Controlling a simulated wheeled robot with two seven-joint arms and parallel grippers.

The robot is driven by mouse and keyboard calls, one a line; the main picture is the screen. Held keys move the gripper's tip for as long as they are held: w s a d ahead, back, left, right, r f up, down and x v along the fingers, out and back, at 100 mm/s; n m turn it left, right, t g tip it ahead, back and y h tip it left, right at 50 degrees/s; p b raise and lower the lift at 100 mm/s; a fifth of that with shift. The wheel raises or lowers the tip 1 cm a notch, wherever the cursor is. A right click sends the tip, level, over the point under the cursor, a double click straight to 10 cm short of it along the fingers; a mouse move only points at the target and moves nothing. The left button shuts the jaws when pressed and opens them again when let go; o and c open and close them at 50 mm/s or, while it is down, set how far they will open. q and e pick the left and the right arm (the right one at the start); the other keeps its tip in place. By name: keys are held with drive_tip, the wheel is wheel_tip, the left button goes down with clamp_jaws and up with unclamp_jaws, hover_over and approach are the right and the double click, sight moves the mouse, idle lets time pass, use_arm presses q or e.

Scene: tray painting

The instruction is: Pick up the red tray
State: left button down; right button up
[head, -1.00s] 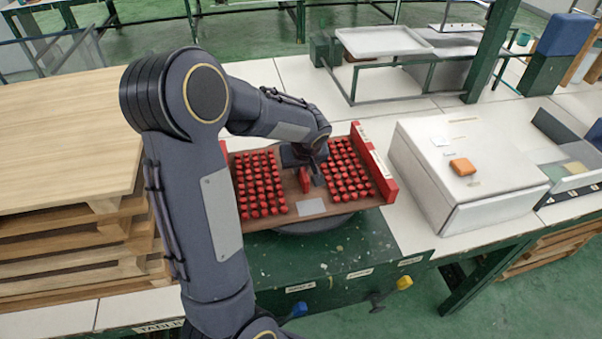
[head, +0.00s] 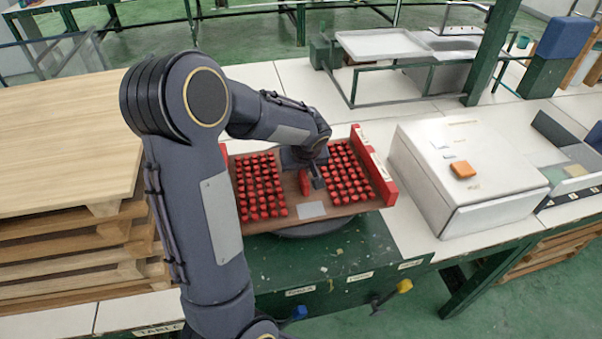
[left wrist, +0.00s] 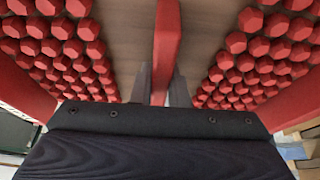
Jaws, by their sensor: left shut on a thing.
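The red tray (head: 312,209) has a brown wooden base, red end walls and two blocks of small red pieces with a bare strip between them. It sits over a dark round stand on the green table. My left gripper (head: 312,182) is above the middle strip, shut on the tray's red central handle. In the left wrist view the red handle (left wrist: 167,45) runs between the two grey fingers (left wrist: 160,85), with rows of red pieces on both sides. I cannot tell whether the tray is lifted off the stand. My right gripper is not in view.
A stack of wooden boards (head: 70,130) stands at the left. A white box (head: 465,180) with an orange block (head: 462,169) on top stands close to the tray's right. A green post (head: 490,60) and a metal frame with a white tray (head: 383,42) are behind.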

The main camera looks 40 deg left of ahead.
use_arm(q)
drive_tip(key=shift+w+r, duration=0.1)
drive_tip(key=shift+r, duration=0.05)
drive_tip(key=shift+r, duration=0.5)
wheel_tip(320, 180, up, 2)
drive_tip(key=shift+r, duration=0.1)
drive_tip(key=s+d+r, duration=0.3)
drive_tip(key=s+r, duration=0.2)
drive_tip(key=s, duration=0.1)
drive_tip(key=s+d+r+b, duration=0.1)
drive_tip(key=s+d+r, duration=0.2)
drive_tip(key=s, duration=0.3)
drive_tip(key=shift+b+v, duration=0.3)
drive_tip(key=shift+v, duration=0.65)
drive_tip(key=shift+f, duration=0.1)
